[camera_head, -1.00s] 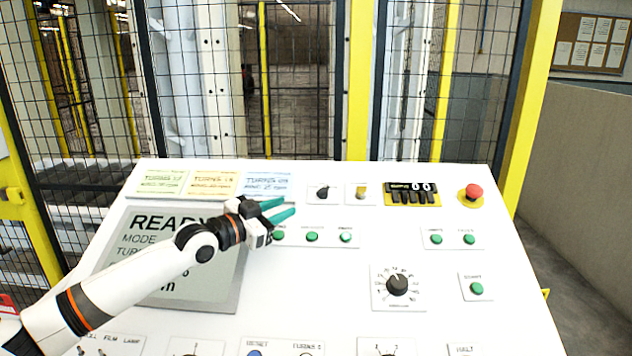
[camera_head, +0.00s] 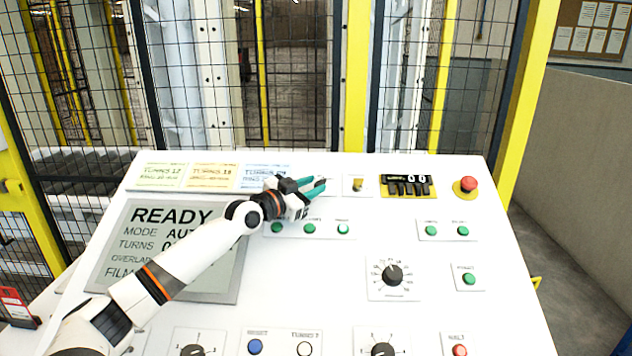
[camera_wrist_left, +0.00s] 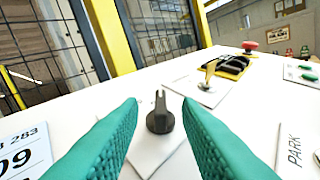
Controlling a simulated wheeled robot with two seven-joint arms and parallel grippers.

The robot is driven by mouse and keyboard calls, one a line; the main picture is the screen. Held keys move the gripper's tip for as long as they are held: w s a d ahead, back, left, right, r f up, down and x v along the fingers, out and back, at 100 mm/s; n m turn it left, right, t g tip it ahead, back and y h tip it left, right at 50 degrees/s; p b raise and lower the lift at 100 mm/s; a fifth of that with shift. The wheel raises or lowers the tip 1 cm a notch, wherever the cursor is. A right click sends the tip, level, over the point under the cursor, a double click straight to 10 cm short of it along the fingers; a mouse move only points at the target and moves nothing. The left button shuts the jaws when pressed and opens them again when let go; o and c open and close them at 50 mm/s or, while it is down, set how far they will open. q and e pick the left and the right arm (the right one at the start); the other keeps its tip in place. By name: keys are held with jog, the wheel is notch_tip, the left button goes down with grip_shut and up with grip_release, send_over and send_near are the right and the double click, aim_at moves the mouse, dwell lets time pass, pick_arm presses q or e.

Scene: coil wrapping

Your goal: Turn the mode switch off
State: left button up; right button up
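A small black rotary switch (camera_wrist_left: 160,118) stands on a white plate in the left wrist view, a raised grip ridge on its top. I cannot read a label for it. In the head view it is in the panel's top row, largely hidden by my fingertips. My left gripper (camera_head: 319,187) has teal fingers, open and empty, reaching in from the left. In the left wrist view the fingers (camera_wrist_left: 160,125) are apart on either side of the switch, with a gap to it. The display (camera_head: 165,250) reads READY and a MODE line starting with AUT. My right gripper is not in view.
Green buttons (camera_head: 309,229) lie below the gripper. A wire fence (camera_head: 300,80) stands behind the panel.

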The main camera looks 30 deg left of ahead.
pick_arm(q)
jog(key=shift+w+d, duration=0.2)
jog(key=shift+w, duration=0.75)
grip_shut()
